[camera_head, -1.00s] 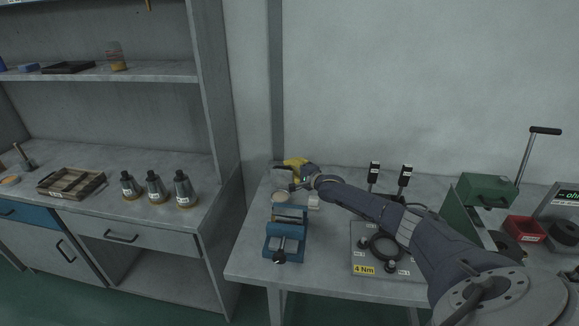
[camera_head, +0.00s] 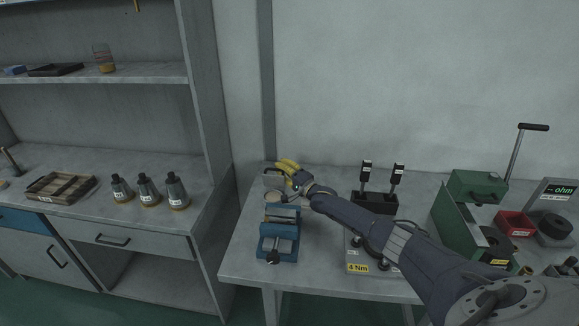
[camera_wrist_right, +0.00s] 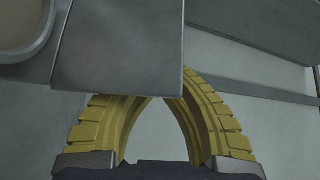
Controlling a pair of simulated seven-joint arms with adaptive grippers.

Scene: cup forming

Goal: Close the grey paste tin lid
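The grey paste tin (camera_head: 272,197) stands at the back left of the workbench, behind the blue vise. Its round, pale paste surface shows in the head view and at the top left of the right wrist view (camera_wrist_right: 18,28). Its flat grey lid (camera_head: 271,181) stands raised behind it. In the right wrist view the lid (camera_wrist_right: 125,45) covers my fingertips. My right gripper (camera_head: 284,166) has yellow fingers and is at the lid's right and back side. Its fingers converge into an arch and look shut; touch with the lid is unclear. My left gripper is not in view.
The blue vise (camera_head: 278,245) stands just in front of the tin. A plate with a "4 Nm" label (camera_head: 358,268) lies to the right, with two upright black-topped tools (camera_head: 366,172) behind it. A green lever press (camera_head: 470,215) stands farther right.

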